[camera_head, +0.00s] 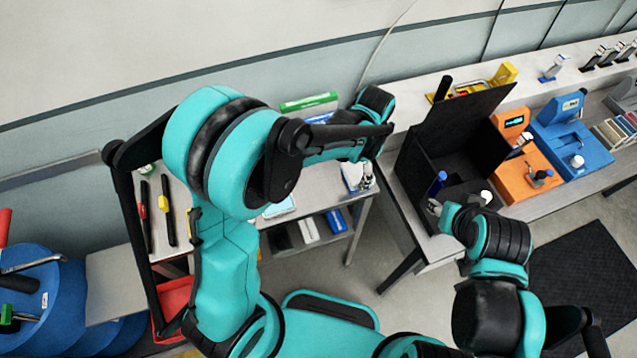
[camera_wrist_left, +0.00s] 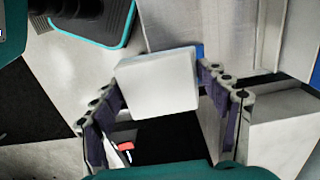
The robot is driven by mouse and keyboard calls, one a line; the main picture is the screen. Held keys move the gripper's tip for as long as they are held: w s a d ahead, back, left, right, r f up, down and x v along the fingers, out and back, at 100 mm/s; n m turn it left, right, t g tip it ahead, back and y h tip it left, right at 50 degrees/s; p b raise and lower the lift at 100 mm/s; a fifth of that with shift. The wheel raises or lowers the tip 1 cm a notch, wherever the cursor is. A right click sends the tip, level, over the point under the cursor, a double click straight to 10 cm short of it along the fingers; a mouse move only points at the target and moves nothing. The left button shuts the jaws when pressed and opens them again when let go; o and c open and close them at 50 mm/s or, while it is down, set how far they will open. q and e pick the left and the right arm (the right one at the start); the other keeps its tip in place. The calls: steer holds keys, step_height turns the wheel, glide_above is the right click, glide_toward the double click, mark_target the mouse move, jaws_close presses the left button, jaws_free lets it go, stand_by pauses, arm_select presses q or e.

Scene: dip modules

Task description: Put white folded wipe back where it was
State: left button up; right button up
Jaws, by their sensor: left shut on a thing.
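The white folded wipe (camera_wrist_left: 158,82) sits between the two fingers of my left gripper (camera_wrist_left: 160,88) in the left wrist view, and both fingers meet its sides. In the head view my left gripper (camera_head: 366,181) is at the right end of the small grey table, with the white wipe (camera_head: 352,173) beside its fingers. I cannot tell whether the wipe touches the tabletop. My right gripper (camera_head: 434,207) is at the front of the open black box (camera_head: 420,165), and its finger opening is unclear.
A shelf below holds small boxes (camera_head: 308,229). Orange (camera_head: 528,165) and blue (camera_head: 572,140) devices stand on the right bench. A floor gap separates the tables.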

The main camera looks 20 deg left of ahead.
arm_select(q)
steer(key=b, duration=0.1)
glide_above(316, 193)
step_height(316, 193, down, 7)
steer(key=shift+w+r, duration=0.15)
steer(key=shift+r, duration=0.05)
steer(key=shift+o, duration=0.2)
step_height(316, 193, down, 4)
steer(key=shift+f+b, duration=0.1)
steer(key=shift+b, duration=0.5)
steer(key=o, duration=1.5)
steer(key=shift+r, duration=0.2)
